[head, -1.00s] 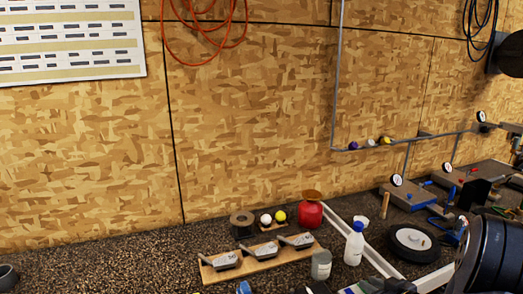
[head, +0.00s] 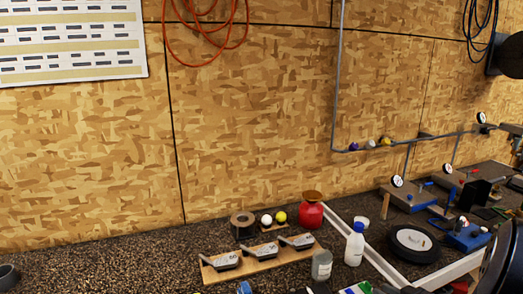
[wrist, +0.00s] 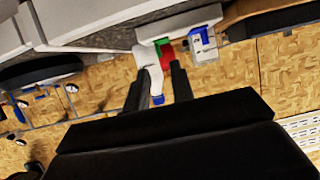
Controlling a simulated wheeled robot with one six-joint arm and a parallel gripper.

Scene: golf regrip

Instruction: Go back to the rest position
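My gripper (wrist: 159,68) shows in the wrist view, where the picture is roughly upside down. Its two dark fingers stand apart, with no object seen held between them. A white bottle with a blue cap (wrist: 153,72) appears in line with the gap, beyond the fingers. In the head view this bottle (head: 354,246) stands upright on the dark bench, apart from any gripper. My fingers are not visible in the head view. A dark rounded part of my arm (head: 503,262) is at its lower right edge.
A wooden rack with club heads (head: 258,258), a red container (head: 312,214), a grey can (head: 321,266) and a tape roll (head: 242,225) stand on the bench. A black wheel (head: 413,243) and blue clamp tools (head: 467,237) are at right. The left bench is mostly clear.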

